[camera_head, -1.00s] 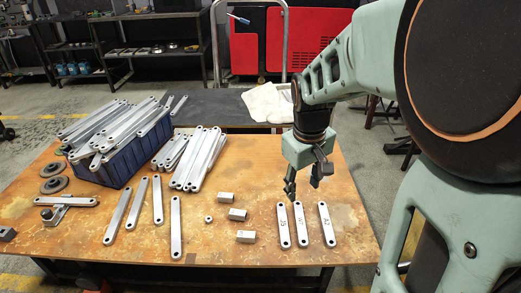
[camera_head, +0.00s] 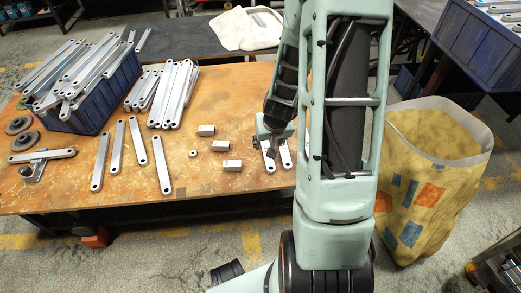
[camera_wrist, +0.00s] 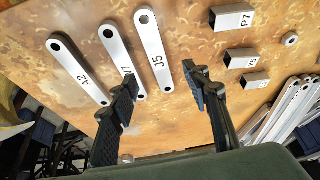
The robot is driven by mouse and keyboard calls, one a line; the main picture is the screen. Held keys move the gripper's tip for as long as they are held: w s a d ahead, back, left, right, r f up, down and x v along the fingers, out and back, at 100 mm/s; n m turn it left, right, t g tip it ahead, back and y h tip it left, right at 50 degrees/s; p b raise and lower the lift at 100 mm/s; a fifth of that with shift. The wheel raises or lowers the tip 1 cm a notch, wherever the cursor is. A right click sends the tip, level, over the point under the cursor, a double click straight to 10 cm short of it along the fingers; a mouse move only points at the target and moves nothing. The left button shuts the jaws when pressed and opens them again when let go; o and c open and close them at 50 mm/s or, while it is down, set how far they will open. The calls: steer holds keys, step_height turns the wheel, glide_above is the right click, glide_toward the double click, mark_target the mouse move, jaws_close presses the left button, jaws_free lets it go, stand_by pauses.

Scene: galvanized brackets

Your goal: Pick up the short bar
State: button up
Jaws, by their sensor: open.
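Three flat silver bars with a hole at each end lie side by side on the wooden table (camera_head: 225,187). In the wrist view they are marked J5 (camera_wrist: 152,45), one ending in 7 (camera_wrist: 118,55), and A2 (camera_wrist: 75,70). They look about equally long there, so I cannot tell which is the short bar. In the head view two bars show partly, J5 (camera_head: 268,158) and its neighbour (camera_head: 285,156); my arm hides A2. My gripper (camera_wrist: 160,84) is open and empty above the bars, its fingers on either side of J5's near end in the wrist view.
Several square tube pieces (camera_head: 232,164) and a small ring (camera_head: 193,153) lie left of the bars. Longer bars (camera_head: 161,165) lie farther left, near a blue crate (camera_head: 95,110) heaped with bars. A yellow patterned bag (camera_head: 430,185) stands right of the table.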

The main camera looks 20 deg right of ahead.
steer(key=b+x, duration=0.2)
steer(key=x, duration=0.3)
steer(key=b+x, duration=0.1)
steer(key=x, duration=0.4)
steer(key=shift+d+b, duration=0.25)
steer(key=shift+b, duration=0.15)
steer(key=shift+c, duration=0.4)
steer(key=shift+r, duration=0.1)
jaws_close()
